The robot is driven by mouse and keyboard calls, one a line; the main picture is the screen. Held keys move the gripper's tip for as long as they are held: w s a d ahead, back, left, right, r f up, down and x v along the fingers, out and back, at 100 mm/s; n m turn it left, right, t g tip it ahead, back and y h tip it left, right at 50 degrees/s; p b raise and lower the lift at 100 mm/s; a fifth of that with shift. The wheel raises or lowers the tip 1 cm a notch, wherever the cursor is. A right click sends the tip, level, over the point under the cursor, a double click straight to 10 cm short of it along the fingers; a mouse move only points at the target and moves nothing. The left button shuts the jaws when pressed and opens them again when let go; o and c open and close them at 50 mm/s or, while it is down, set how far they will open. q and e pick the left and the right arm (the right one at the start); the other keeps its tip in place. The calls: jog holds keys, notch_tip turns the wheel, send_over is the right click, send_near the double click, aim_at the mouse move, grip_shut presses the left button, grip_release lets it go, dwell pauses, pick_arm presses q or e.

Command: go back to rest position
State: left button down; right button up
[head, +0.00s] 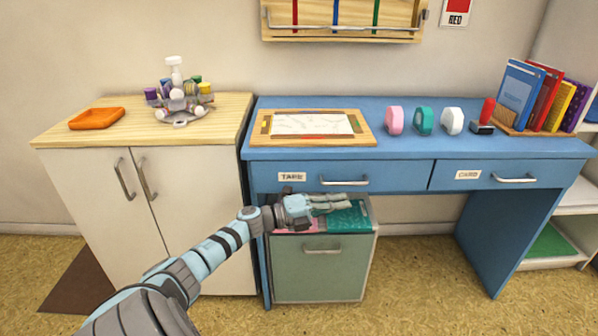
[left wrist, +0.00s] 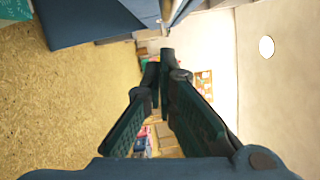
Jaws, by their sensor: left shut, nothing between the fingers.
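My left arm comes in from the lower left of the head view. My left gripper (head: 330,203) is shut and empty, in front of the desk and above the open top of the green-grey drawer unit (head: 320,268). In the left wrist view its two fingers (left wrist: 160,75) come close together at the tips, with nothing between them. My right gripper is not in view.
The blue desk (head: 420,150) carries a wooden board with paper (head: 312,125), tape dispensers (head: 423,120), a red-handled stamp (head: 486,116) and books (head: 540,95). Floor shows at front right.

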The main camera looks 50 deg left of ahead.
pick_arm(q)
jog(key=d+p+v, duration=0.1)
jog(key=p+v, duration=0.2)
jog(key=v, duration=0.7)
jog(key=shift+s+p, duration=0.3)
jog(key=shift+s, duration=0.1)
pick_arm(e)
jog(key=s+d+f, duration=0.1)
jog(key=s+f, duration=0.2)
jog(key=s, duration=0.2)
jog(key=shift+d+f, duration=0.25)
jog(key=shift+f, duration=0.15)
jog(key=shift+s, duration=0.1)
